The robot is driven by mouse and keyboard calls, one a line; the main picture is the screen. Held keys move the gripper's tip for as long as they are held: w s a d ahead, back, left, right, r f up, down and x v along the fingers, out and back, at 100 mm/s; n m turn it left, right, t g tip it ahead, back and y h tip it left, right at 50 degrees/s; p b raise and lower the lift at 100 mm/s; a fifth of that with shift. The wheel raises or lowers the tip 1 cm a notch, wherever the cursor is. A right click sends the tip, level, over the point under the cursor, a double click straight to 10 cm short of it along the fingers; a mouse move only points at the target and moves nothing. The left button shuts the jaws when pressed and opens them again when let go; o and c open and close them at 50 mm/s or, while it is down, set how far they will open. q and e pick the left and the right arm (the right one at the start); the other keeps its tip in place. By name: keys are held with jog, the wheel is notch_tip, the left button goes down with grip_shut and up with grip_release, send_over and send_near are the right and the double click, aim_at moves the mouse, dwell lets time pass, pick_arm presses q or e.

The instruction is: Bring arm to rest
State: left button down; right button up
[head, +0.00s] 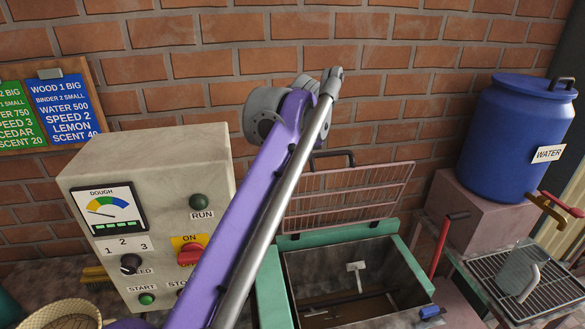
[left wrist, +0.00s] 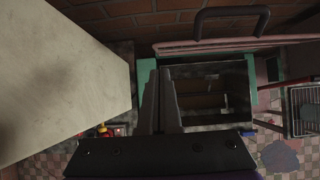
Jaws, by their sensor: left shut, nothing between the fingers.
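My left gripper (left wrist: 166,75) shows in the left wrist view as two dark fingers pressed together, with nothing between them. It hangs high, with the control box on its left and the green-framed mixer trough (left wrist: 208,95) below and beyond it. In the head view a purple arm of mine with a silver rod rises from the bottom to the middle, up in front of the brick wall. I cannot make out the gripper's fingers there. My right gripper is in neither view.
The cream control box (head: 150,170) stands close left of the arm. The trough's wire lid (head: 350,195) is raised at the back of the trough. A blue water barrel (head: 505,125) and a metal jug (head: 517,275) on a rack (head: 560,285) are at right.

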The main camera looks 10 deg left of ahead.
pick_arm(q)
jog(key=s+a+f+n, duration=0.3)
jog(key=s+f+n, duration=0.6)
jog(key=s+n, duration=0.1)
jog(key=s+a+f+n+h, duration=0.1)
jog(key=s+a+f+n, duration=0.3)
jog(key=s+f+n, duration=0.6)
jog(key=s+a+f+n+h, duration=0.1)
jog(key=s+a+f+n, duration=0.2)
jog(key=s+f+n, duration=0.6)
jog(key=s+n, duration=0.2)
jog(key=n, duration=0.1)
jog(key=shift+a+f, duration=0.25)
jog(key=shift+a, duration=0.15)
